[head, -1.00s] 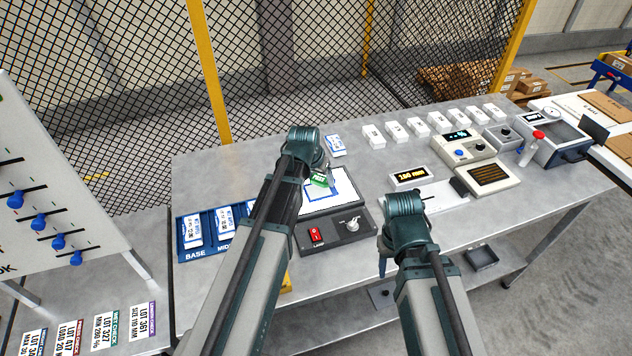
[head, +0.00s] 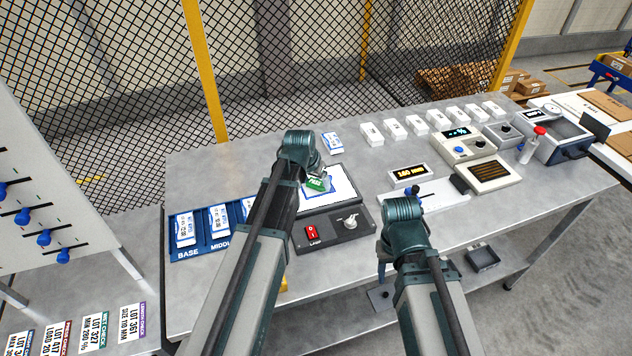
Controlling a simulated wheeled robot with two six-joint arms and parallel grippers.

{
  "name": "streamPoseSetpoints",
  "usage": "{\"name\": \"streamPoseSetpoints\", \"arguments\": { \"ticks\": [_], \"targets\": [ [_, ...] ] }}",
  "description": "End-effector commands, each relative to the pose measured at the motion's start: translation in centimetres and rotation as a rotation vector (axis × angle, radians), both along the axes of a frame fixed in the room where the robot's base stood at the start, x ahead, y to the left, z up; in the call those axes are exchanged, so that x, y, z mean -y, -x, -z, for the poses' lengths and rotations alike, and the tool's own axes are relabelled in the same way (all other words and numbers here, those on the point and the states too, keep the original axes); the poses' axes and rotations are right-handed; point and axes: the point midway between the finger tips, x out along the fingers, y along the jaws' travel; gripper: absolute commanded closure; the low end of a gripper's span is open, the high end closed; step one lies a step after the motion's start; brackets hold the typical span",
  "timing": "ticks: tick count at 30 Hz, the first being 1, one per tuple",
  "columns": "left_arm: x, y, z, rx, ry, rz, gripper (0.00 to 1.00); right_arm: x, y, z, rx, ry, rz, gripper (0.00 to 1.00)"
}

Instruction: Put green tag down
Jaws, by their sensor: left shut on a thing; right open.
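The green tag (head: 316,184) is at the tip of my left gripper (head: 314,174), over the white lit panel (head: 340,190) of the lamp box. My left gripper is shut on the tag; its fingers are mostly hidden behind its wrist. I cannot tell whether the tag touches the panel. A blue-outlined shape shows on the panel around the tag. My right gripper (head: 384,262) is open and empty at the table's front edge, right of the lamp box; its fingers are partly hidden by its wrist.
The lamp box front (head: 335,228) carries a red switch and a knob. A blue tray (head: 187,252) with white cards stands left. A blue-edged card (head: 332,142) lies behind the panel. Several white blocks, a display (head: 408,173) and meters stand right. A mesh fence runs behind.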

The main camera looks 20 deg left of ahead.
Motion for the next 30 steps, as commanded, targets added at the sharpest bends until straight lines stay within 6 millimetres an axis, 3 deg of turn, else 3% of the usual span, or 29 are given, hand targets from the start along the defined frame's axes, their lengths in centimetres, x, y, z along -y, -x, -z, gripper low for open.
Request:
{"name": "streamPoseSetpoints", "arguments": {
  "ticks": [1,4,17,23,30],
  "targets": [
    [0.0,0.0,0.1,0.0,0.0,0.0,0.18,0.0,0.0,0.1,0.0,0.0,0.0,0.5],
    [0.0,0.0,0.1,0.0,0.0,0.0,0.0,0.0,0.0,0.1,0.0,0.0,0.0,0.5],
    [0.0,0.1,-0.5,0.0,0.0,0.0,0.0,0.0,0.0,-0.5,0.0,0.0,0.0,0.5],
    [-0.1,0.8,-2.4,0.0,0.0,0.0,0.0,0.0,0.0,-2.4,0.0,0.0,-0.001,0.5],
    [-0.4,2.1,-5.8,0.0,0.0,-0.001,0.0,0.0,0.0,-5.8,0.0,0.0,-0.002,0.5]
  ]
}}
